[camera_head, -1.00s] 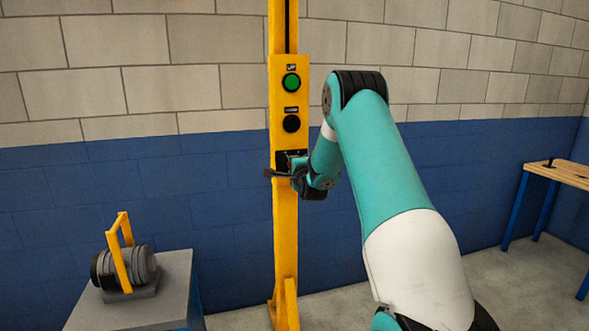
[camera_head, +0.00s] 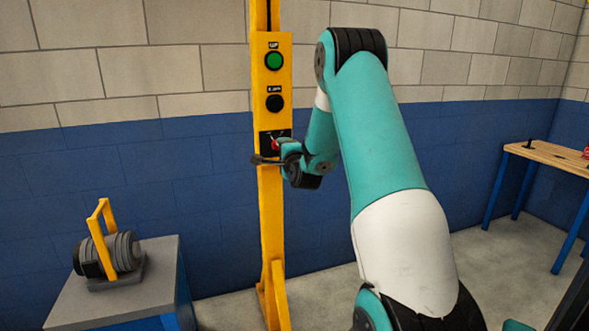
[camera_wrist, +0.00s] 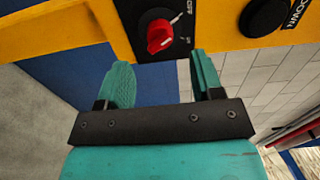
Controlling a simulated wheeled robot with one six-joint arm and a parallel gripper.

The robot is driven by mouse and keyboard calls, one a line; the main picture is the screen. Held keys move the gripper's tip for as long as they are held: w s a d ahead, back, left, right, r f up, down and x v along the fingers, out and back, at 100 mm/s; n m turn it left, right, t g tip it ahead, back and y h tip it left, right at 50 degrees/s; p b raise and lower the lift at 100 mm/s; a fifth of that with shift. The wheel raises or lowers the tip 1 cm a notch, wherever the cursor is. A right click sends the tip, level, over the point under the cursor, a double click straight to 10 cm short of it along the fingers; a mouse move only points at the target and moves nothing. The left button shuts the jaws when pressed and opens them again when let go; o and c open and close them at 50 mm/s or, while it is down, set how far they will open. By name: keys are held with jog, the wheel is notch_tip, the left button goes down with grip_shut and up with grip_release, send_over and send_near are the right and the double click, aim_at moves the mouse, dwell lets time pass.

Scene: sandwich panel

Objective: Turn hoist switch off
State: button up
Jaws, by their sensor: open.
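The hoist switch is a red rotary knob (camera_wrist: 160,36) on a black plate low on the yellow panel (camera_head: 271,85). In the wrist view the plate has an "OFF" label beside the knob. The knob is partly visible in the head view (camera_head: 275,143). My gripper (camera_wrist: 161,70) is open and empty. Its two teal fingers point toward the panel, with the knob just beyond the gap between them and apart from both. In the head view my gripper (camera_head: 268,159) is at the switch plate and hides part of it.
Above the switch are a green UP button (camera_head: 275,61) and a black DOWN button (camera_head: 274,102). A motor with a yellow handle (camera_head: 121,252) sits on a grey stand (camera_head: 130,298) at left. A wooden-topped bench (camera_head: 553,156) stands at right.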

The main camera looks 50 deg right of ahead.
jog(key=b+v, duration=0.5)
jog(key=v, duration=0.6)
jog(key=shift+s+a, duration=0.25)
jog(key=shift+s, duration=0.05)
